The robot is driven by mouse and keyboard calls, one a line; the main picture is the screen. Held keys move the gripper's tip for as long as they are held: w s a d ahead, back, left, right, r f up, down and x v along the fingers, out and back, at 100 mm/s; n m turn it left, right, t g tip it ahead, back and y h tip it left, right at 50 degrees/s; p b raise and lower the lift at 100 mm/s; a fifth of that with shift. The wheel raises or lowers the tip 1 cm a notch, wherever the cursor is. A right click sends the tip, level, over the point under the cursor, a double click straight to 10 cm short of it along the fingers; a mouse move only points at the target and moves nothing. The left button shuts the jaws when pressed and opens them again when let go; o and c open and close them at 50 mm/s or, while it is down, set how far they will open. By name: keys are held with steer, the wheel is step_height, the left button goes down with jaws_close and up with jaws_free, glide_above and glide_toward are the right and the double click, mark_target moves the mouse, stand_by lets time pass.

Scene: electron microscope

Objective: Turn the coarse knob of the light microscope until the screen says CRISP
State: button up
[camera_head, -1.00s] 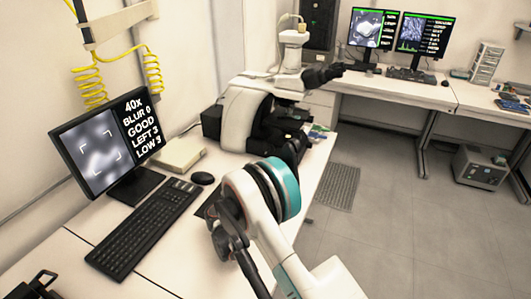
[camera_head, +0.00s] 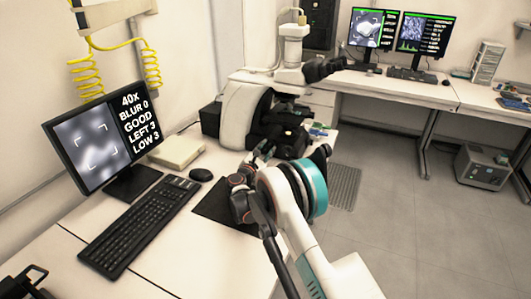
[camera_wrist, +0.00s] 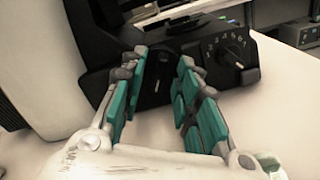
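The screen (camera_head: 92,150) at the left shows a blurry grey picture and reads 40x, BLUR 0, GOOD, LEFT 3, LOW 3. My gripper (camera_head: 264,150) is close to the microscope's dark base. In the wrist view my gripper (camera_wrist: 162,66) is open, its teal-padded fingers pointing at the black side of the base. A dark knob-like part (camera_wrist: 157,84) shows between the fingers; I cannot tell whether they touch it. A numbered dial (camera_wrist: 236,54) sits to their right.
A keyboard (camera_head: 138,222), a mouse (camera_head: 201,175) and a pale box (camera_head: 177,151) lie on the bench left of my arm. A dark mat (camera_head: 215,203) lies beside my arm. A second bench (camera_head: 385,83) with two monitors stands at the back right.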

steer(key=shift+w, duration=0.1)
jaws_close()
steer(key=shift+d+m, duration=0.1)
steer(key=shift+m, duration=0.7)
jaws_free()
steer(key=v, duration=1.2)
